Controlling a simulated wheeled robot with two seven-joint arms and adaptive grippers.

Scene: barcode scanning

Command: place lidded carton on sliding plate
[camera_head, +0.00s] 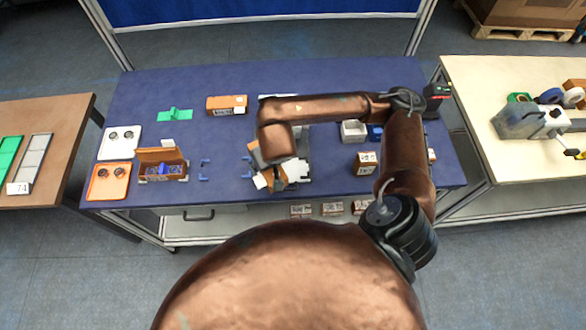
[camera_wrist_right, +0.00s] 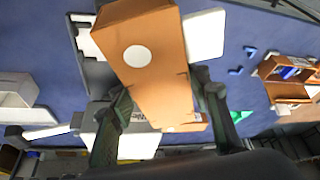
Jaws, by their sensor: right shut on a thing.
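My right gripper (camera_wrist_right: 163,102) is shut on an orange-brown carton (camera_wrist_right: 146,52) with a round white mark. The carton sits between both fingers and fills the middle of the right wrist view. In the head view the right gripper (camera_head: 270,176) hangs over the middle of the blue table, and my own arm hides most of the carton. A white and grey flat fixture (camera_head: 302,160), apparently the sliding plate, lies beside and behind the gripper. White parts of it show behind the carton (camera_wrist_right: 205,34). I cannot tell whether the carton touches it. My left gripper is not in view.
An open carton with blue contents (camera_head: 162,170), an orange tray (camera_head: 98,190) and a white tray (camera_head: 108,151) stand at left. Another carton (camera_head: 226,104) lies at the back. A white bin (camera_head: 354,132) and a carton (camera_head: 367,162) stand at right. Blue corner marks (camera_head: 204,178) bound clear space.

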